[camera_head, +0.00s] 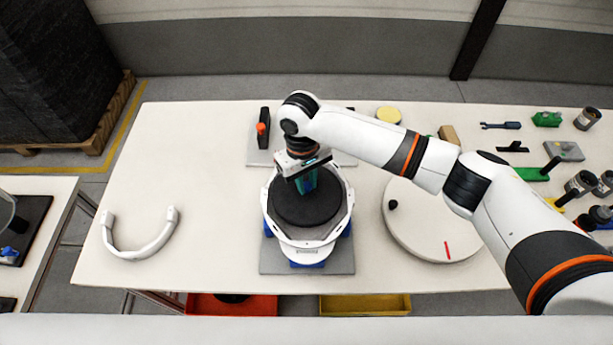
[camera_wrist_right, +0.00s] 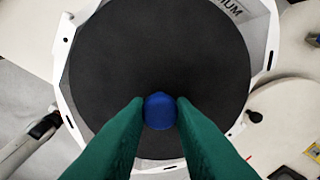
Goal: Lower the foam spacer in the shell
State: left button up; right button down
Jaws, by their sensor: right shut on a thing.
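The foam spacer (camera_head: 308,208) is a round black disc with a blue knob (camera_wrist_right: 160,110) on top. It lies over the opening of the white shell (camera_head: 304,247), inside the outline of its rim; I cannot tell how deep it sits. The shell rests on blue supports on a grey plate (camera_head: 333,266). My right gripper (camera_head: 306,186) is above the disc, its green fingers shut on the blue knob. In the right wrist view the disc fills the middle, and the white shell rim (camera_wrist_right: 70,115) shows around it. My left gripper is not in view.
A white curved band (camera_head: 140,252) lies at the table's left. A round white turntable (camera_head: 430,225) with a black knob and red mark is close on the right. Several tools and cans crowd the far right. Red (camera_head: 260,305) and yellow (camera_head: 365,306) bins sit below the front edge.

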aim_at(306, 192)
jog(key=shift+f+b, duration=0.85)
jog(key=shift+f, duration=1.35)
jog(key=shift+s+d+f, duration=0.1)
jog(key=shift+s+f, duration=0.15)
jog(key=shift+f, duration=0.15)
jog(key=c, duration=1.6)
grip_release()
jog(key=shift+c, duration=0.2)
jog(key=o, duration=0.5)
jog(key=shift+w, duration=0.3)
jog(key=shift+r, duration=0.2)
jog(key=r+b, duration=0.1)
jog(key=r, duration=0.3)
jog(key=w+r, duration=0.1)
jog(key=r, duration=0.2)
jog(key=a+r+b, duration=0.1)
jog(key=r, duration=0.3)
jog(key=shift+w+r+b, duration=0.15)
jog(key=shift+r+b, duration=0.15)
jog(key=shift+r, duration=0.05)
